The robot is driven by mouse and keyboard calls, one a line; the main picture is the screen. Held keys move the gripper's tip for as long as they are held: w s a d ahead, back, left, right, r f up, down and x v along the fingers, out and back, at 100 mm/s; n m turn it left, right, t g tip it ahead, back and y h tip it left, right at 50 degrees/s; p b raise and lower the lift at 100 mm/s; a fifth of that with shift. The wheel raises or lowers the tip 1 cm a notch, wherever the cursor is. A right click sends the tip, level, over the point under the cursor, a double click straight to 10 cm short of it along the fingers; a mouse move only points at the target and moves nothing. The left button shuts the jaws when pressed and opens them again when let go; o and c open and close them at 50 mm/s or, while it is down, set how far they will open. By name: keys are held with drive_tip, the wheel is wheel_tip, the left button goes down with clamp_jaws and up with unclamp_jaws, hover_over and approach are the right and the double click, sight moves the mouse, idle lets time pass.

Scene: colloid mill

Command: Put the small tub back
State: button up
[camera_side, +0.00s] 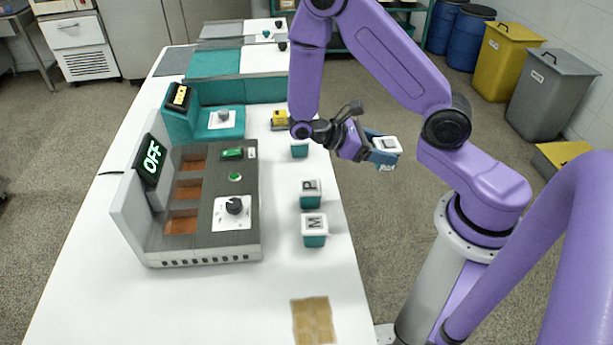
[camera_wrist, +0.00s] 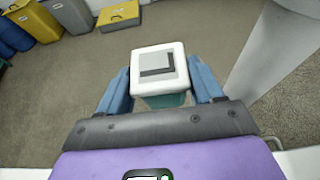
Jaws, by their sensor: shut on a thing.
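My gripper (camera_side: 378,150) is shut on a teal tub with a white lid (camera_side: 386,144), held in the air to the right of the table. In the wrist view, the lid (camera_wrist: 158,66) carries a dark L-shaped mark on a grey square, and the blue fingers (camera_wrist: 160,88) are on both sides of the tub. On the table stand a similar tub marked P (camera_side: 311,194) and one marked M (camera_side: 314,230). Another teal tub (camera_side: 299,150) stands farther back, its top partly hidden by my gripper. I cannot tell size differences between them.
A grey machine (camera_side: 235,248) with an OFF display (camera_side: 152,157), brown recesses and a black knob stands on the white table (camera_side: 200,300). A yellow item (camera_side: 279,119) and a teal unit (camera_side: 224,120) are behind. A brown patch (camera_side: 312,321) lies in front. Bins stand far off.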

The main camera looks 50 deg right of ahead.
sight(381, 169)
drive_tip(key=s+a+m+g+y, duration=0.1)
drive_tip(key=m+y, duration=0.2)
drive_tip(key=s+a+m+g+y, duration=0.1)
drive_tip(key=a+m+y, duration=0.1)
drive_tip(key=m+y, duration=0.1)
drive_tip(key=s+a+f+m+g+y, duration=0.1)
drive_tip(key=a+m+g+y, duration=0.1)
drive_tip(key=m+y, duration=0.1)
drive_tip(key=shift+s+y, duration=0.1)
drive_tip(key=shift+y, duration=0.2)
drive_tip(key=w+a+m+t+y, duration=0.1)
drive_tip(key=w+m+t+y, duration=0.3)
drive_tip(key=m, duration=0.1)
drive_tip(key=w+a+f+m+t+y, duration=0.1)
drive_tip(key=w+m+t+y, duration=0.3)
drive_tip(key=w+m+y, duration=0.1)
drive_tip(key=w+a+m+t+y, duration=0.1)
drive_tip(key=w+m+t+y, duration=0.3)
drive_tip(key=m, duration=0.2)
drive_tip(key=shift+w+a+f+m, duration=0.2)
drive_tip(key=shift+w+a+m, duration=0.1)
drive_tip(key=shift+w+a, duration=0.1)
drive_tip(key=w+d+m+t, duration=0.6)
drive_tip(key=w, duration=0.1)
drive_tip(key=shift+t, duration=0.5)
drive_tip(key=shift+a+f, duration=0.15)
drive_tip(key=shift+f, duration=4)
drive_tip(key=shift+f, duration=0.15)
